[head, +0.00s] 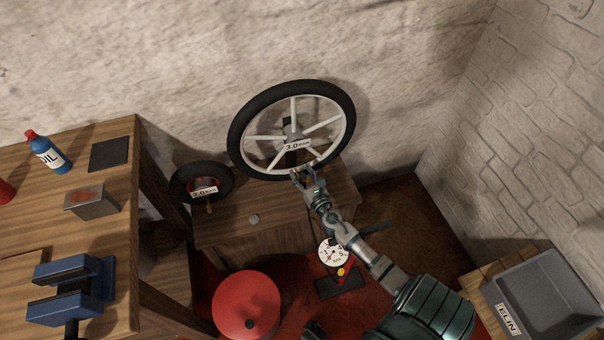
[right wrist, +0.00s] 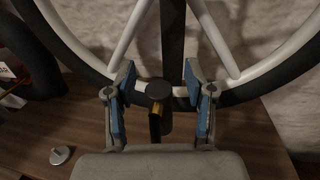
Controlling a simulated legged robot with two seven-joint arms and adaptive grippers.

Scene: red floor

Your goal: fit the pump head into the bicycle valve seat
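The large bicycle wheel (head: 346,140), with a black tyre, white spokes and a "3.0" label, stands against the wall on a low wooden bench. My right gripper (head: 303,176) is at its lower rim. In the right wrist view, my right gripper (right wrist: 160,95) is open, its blue-padded fingers on either side of a dark, round-topped piece with a yellow part, apparently the pump head (right wrist: 159,90). Gaps show on both sides. The white rim is right behind it; I cannot tell whether it sits on the valve. A dark part at the head view's bottom edge may be my left gripper.
The pump's round gauge (head: 333,253) is on the red floor below my right arm. A small wheel (head: 202,183) labelled "2.0" and a small metal disc (head: 254,219) are on the bench.

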